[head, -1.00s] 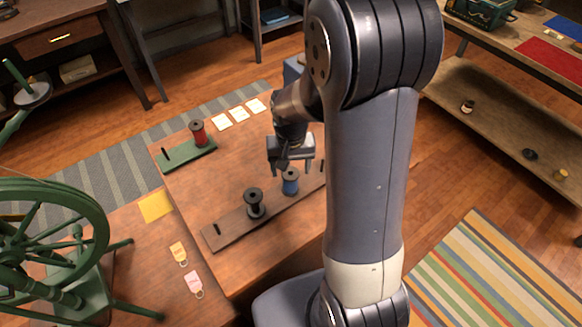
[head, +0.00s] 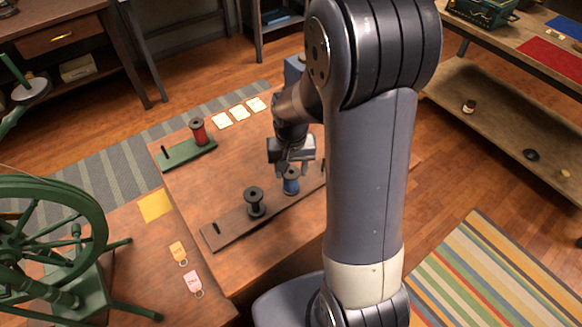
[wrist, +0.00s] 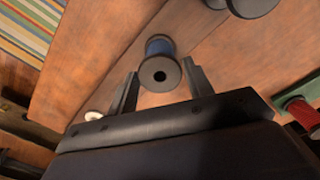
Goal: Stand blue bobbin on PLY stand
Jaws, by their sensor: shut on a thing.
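The blue bobbin (head: 291,186) stands upright on the long brown stand (head: 229,231). My gripper (head: 290,168) points down over it and is shut on its upper part. In the wrist view the blue bobbin (wrist: 160,47) shows its dark top flange between my two fingers (wrist: 160,72). A short green stand (head: 180,157) lies at the table's back left with a red bobbin (head: 198,131) on it and a bare dark peg at its left end. No PLY lettering is readable, so I cannot tell which stand is PLY.
A black bobbin (head: 255,202) stands on the brown stand left of the blue one. Several pale cards (head: 239,111) lie at the table's back edge. A green spinning wheel (head: 48,235) stands at left. The table's middle (head: 225,176) is clear.

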